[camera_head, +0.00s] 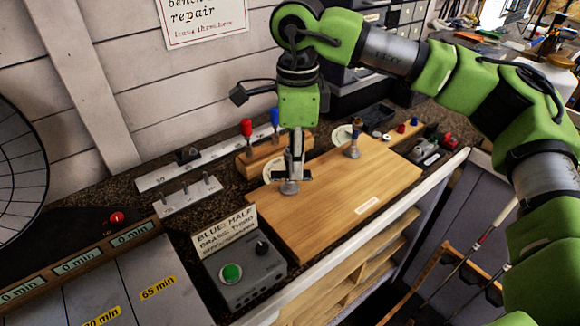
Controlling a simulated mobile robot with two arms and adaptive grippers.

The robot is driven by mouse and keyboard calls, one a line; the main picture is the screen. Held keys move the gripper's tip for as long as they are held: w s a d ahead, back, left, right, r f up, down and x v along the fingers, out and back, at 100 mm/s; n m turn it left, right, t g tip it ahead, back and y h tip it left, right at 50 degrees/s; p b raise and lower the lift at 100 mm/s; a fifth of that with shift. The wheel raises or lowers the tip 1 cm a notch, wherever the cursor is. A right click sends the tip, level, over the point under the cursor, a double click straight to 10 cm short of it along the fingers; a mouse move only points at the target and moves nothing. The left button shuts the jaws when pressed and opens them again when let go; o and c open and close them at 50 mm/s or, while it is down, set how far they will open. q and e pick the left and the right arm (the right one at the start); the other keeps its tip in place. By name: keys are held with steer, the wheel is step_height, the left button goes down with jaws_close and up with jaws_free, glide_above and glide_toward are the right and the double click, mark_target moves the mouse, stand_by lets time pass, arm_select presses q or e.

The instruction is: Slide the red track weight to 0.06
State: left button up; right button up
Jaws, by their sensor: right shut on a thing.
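My right gripper (291,177) points down over the left part of a wooden board (345,200). It is shut on a small grey metal piece (289,187), low at the board's surface; the fingers partly hide it. I cannot tell whether the piece touches the board. A small red piece (401,128) and a blue piece (414,121) stand on a narrow light strip at the right rear of the bench. I cannot tell for sure which red thing is the track weight, and no 0.06 mark is readable. My left gripper is not in view.
A red-handled tool (246,127) and a blue-handled tool (275,117) stand in a wooden block behind the gripper. A grey box with a green button (231,272) is front left. The board's front half is clear.

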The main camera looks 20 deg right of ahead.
steer(key=shift+s+d+f, duration=0.1)
steer(key=shift+s+d, duration=0.05)
steer(key=shift+d, duration=0.35)
steer(key=shift+s+d, duration=0.15)
steer(key=shift+d, duration=0.3)
steer(key=o, duration=0.9)
steer(key=shift+c, duration=0.2)
